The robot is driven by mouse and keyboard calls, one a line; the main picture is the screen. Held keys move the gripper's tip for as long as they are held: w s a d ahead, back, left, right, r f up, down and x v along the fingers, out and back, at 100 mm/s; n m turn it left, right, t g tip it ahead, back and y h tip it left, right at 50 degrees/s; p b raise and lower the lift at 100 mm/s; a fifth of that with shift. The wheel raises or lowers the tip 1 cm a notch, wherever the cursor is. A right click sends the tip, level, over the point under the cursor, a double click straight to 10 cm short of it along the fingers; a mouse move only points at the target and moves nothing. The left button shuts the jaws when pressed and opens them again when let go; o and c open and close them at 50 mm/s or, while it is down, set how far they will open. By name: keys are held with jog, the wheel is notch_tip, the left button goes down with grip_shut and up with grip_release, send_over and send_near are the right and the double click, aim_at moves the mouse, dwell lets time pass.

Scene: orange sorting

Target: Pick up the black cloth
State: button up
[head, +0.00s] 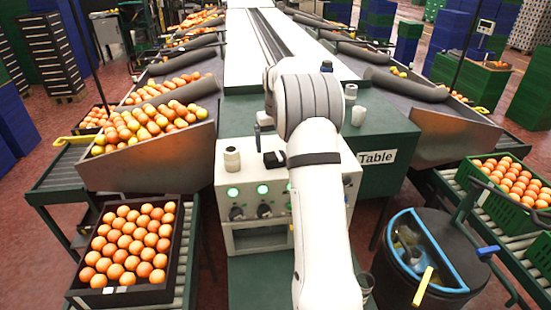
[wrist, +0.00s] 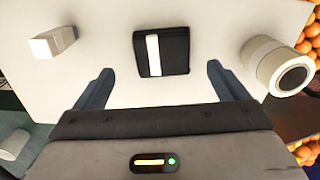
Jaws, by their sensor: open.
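The black cloth (wrist: 178,50) is a small folded, nearly square piece with a white stripe, lying flat on a pale surface in the wrist view. In the head view the black cloth (head: 274,159) lies on top of the white control box (head: 232,178), partly beside my arm. My gripper (wrist: 160,70) is open, with one blue-grey finger on each side of the cloth's position in the picture. The fingers look apart from the cloth, and nothing is between them.
A white cylinder (wrist: 278,68) stands right of the cloth, and a small white block (wrist: 54,42) lies left of it. In the head view the cylinder (head: 232,159) is on the box. A crate of oranges (head: 72,285) stands at lower left, a dark bin (head: 385,285) at lower right.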

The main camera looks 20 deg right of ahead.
aim_at(276, 155)
jog(key=f, duration=0.2)
jog(key=f+p, duration=0.1)
jog(key=shift+s+a+f, duration=0.25)
jog(key=shift+f, duration=0.75)
jog(key=shift+c, duration=0.4)
jog(key=c, duration=1)
notch_tip(276, 155, up, 10)
jog(key=shift+r+b, duration=0.1)
jog(key=shift+b, duration=0.55)
